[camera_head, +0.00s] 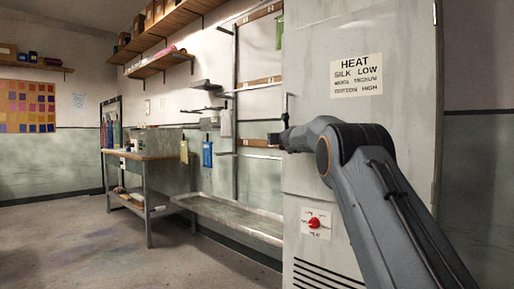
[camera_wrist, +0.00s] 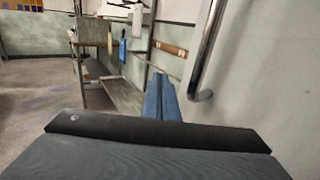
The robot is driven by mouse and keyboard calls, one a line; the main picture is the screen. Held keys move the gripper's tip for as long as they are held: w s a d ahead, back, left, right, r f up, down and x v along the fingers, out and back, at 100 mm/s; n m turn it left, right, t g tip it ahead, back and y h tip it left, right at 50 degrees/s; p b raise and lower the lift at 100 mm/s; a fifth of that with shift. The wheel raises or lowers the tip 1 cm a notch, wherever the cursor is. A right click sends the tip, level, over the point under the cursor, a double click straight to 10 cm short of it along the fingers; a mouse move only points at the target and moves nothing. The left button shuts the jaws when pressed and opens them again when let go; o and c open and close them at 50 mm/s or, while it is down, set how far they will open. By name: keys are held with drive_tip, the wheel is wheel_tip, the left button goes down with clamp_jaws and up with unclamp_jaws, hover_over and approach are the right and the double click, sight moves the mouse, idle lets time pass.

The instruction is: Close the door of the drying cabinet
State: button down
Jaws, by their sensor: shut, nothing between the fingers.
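The grey drying cabinet (camera_head: 355,140) stands at the right of the head view, with a "HEAT" sign (camera_head: 356,75) and a red knob (camera_head: 313,223) on its face. A dark upright handle (camera_head: 285,104) shows at its left edge. In the wrist view a metal bar handle (camera_wrist: 208,50) is fixed to a pale upright panel (camera_wrist: 265,75), seemingly the door. How far the door stands open I cannot tell. My gripper (camera_head: 275,140) is at the cabinet's left edge, just below the handle. Its blue fingers (camera_wrist: 162,98) are shut and empty, left of the bar; contact is unclear.
A workbench (camera_head: 150,157) stands at the back left, and a long low metal trough (camera_head: 235,216) runs along the wall beside the cabinet. Wall rails hold hanging cloths (camera_head: 207,153). The floor (camera_head: 90,245) at the left is open.

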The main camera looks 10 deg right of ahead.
drive_tip(key=s+a+b, duration=0.6)
drive_tip(key=a+b, duration=0.3)
drive_tip(key=shift+s+b, duration=0.15)
drive_tip(key=shift+b, duration=0.25)
drive_tip(key=shift+a, duration=0.1)
